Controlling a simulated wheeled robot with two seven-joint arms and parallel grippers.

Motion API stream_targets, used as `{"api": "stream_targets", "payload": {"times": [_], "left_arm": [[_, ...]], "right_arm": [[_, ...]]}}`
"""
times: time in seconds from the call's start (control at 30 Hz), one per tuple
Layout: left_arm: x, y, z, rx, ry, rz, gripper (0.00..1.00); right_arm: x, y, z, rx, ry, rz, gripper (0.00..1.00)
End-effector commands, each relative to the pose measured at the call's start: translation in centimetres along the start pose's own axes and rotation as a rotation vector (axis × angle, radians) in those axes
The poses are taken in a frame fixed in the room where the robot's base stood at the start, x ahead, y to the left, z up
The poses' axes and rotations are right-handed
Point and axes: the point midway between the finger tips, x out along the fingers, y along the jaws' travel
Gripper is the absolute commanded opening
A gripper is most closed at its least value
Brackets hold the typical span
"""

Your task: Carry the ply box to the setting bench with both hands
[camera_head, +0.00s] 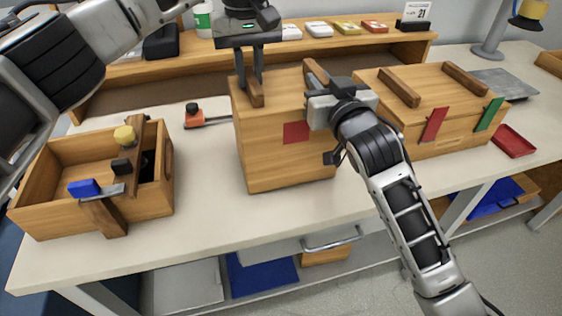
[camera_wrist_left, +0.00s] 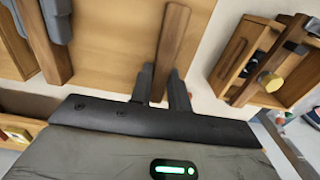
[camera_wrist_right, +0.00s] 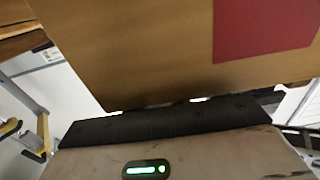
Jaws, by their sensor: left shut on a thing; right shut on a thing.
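The ply box (camera_head: 285,165), with a red square on its front, is upright at the middle of the bench (camera_head: 215,225). I cannot tell whether its base touches the top. My left gripper (camera_head: 250,88) is shut on the left wooden handle bar on its lid; this bar (camera_wrist_left: 170,50) shows between the fingers in the left wrist view. My right gripper (camera_head: 318,88) is shut on the right handle bar (camera_head: 315,70), its fingers partly hidden by the wrist. In the right wrist view the box face (camera_wrist_right: 140,50) and its red patch (camera_wrist_right: 262,28) fill the top, and the fingertips are hidden.
A second wooden box (camera_head: 450,105) with red and green strips stands close on the right. An open wooden tray (camera_head: 35,190) with tools is at left. A red tray (camera_head: 512,141) lies at far right. A wooden shelf (camera_head: 380,42) runs behind. Bench front is clear.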

Motion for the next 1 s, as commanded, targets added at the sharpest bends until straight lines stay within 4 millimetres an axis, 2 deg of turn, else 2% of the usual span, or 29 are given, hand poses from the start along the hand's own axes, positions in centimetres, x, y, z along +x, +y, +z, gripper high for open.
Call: {"api": "stream_targets", "payload": {"times": [0.07, 0.1, 0.17, 0.2, 0.47, 0.57, 0.67, 1.0], "left_arm": [[0.7, -0.1, -0.2, -0.004, 0.005, 0.002, 0.00], [0.8, -0.1, -0.1, -0.004, 0.004, 0.001, 0.21], [0.5, -0.1, -0.1, -0.004, 0.004, 0.001, 0.37], [0.5, -0.1, -0.1, -0.003, 0.004, 0.001, 0.40], [0.5, 0.0, -0.1, -0.001, 0.002, 0.000, 0.40], [-0.1, 0.0, -0.1, -0.001, 0.003, 0.001, 0.40], [-1.6, 0.0, -0.1, -0.002, 0.005, 0.001, 0.40], [-9.0, 0.0, 0.0, -0.004, 0.006, 0.002, 0.40]], "right_arm": [[0.0, 0.0, 0.9, -0.001, 0.002, 0.000, 0.00], [0.0, 0.0, 1.1, -0.001, -0.003, 0.000, 0.21], [0.0, 0.0, 0.8, -0.001, -0.003, 0.000, 0.38], [0.0, 0.0, 0.8, -0.001, -0.003, 0.000, 0.40], [0.0, 0.0, 0.7, 0.000, -0.001, 0.000, 0.40], [0.0, 0.0, 0.6, 0.000, 0.000, 0.000, 0.40], [0.0, 0.0, 0.6, 0.000, 0.000, 0.000, 0.40], [0.0, 0.0, 0.6, 0.000, 0.000, 0.000, 0.40]]}}
